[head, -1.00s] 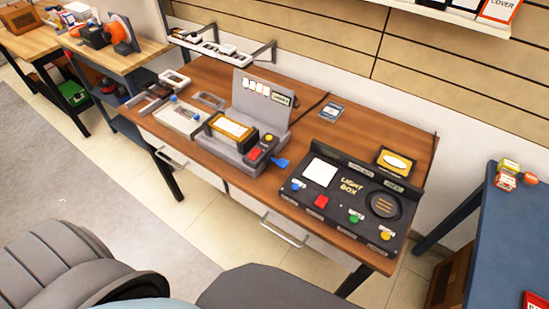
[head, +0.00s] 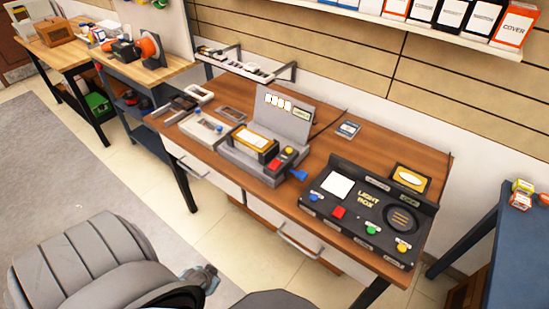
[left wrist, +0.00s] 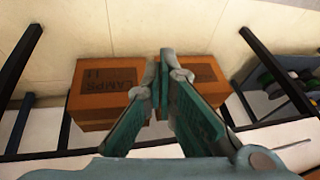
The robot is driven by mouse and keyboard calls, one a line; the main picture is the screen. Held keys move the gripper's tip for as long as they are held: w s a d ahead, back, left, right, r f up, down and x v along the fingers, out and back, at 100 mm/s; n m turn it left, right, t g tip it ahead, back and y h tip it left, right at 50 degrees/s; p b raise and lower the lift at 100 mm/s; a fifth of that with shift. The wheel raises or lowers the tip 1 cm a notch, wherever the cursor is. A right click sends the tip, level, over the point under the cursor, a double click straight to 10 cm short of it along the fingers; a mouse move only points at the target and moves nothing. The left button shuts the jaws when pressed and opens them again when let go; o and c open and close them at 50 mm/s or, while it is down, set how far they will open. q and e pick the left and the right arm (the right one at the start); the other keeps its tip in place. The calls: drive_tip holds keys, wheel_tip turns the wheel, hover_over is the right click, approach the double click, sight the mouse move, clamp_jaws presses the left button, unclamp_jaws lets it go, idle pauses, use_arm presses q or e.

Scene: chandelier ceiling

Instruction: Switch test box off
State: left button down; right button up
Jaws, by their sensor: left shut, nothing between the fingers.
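A grey box (head: 240,160) with an upright back panel (head: 287,120) stands mid-table. It has a yellow-framed window (head: 254,144), a red button (head: 273,164), a yellow button (head: 289,150) and a blue lever (head: 298,175) at its right side. I cannot read a test box label on it. To its right is a black box marked LIGHT BOX (head: 368,200) with blue, red, green and yellow buttons. My left gripper (head: 207,272) is low in front of the table, away from both boxes; in the left wrist view its fingers (left wrist: 164,58) are shut and empty. My right gripper is out of view.
The wooden table (head: 325,145) also carries a small white-grey tray (head: 205,128). A blue table (head: 510,235) stands at right and another wooden bench (head: 165,70) at left. The left wrist view shows LAMPS cartons (left wrist: 105,90) beyond the fingers.

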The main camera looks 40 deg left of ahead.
use_arm(q)
drive_tip(key=w+a+r+t, duration=0.3)
drive_tip(key=w+a+r, duration=0.1)
drive_tip(key=w+r, duration=0.7)
drive_tip(key=w+a+r+t, duration=0.2)
drive_tip(key=w+a+r, duration=0.3)
drive_tip(key=w+r, duration=0.55)
drive_tip(key=w+d+r+m+t+h+b, duration=0.15)
drive_tip(key=d+r, duration=0.25)
drive_tip(key=r, duration=0.4)
drive_tip(key=w+d+r+t+h, duration=0.1)
drive_tip(key=w+d+r, duration=0.25)
drive_tip(key=r, duration=0.55)
drive_tip(key=b, duration=0.3)
hover_over(275, 165)
drive_tip(key=s, duration=0.2)
drive_tip(key=shift+n+g, duration=0.25)
drive_tip(key=f, duration=0.6)
drive_tip(key=shift+w, duration=0.2)
drive_tip(key=f, duration=0.1)
drive_tip(key=w+f, duration=0.1)
drive_tip(key=f, duration=0.1)
drive_tip(key=shift+w+f+b, duration=0.25)
drive_tip(key=shift+b, duration=0.05)
drive_tip(key=shift+f, duration=0.4)
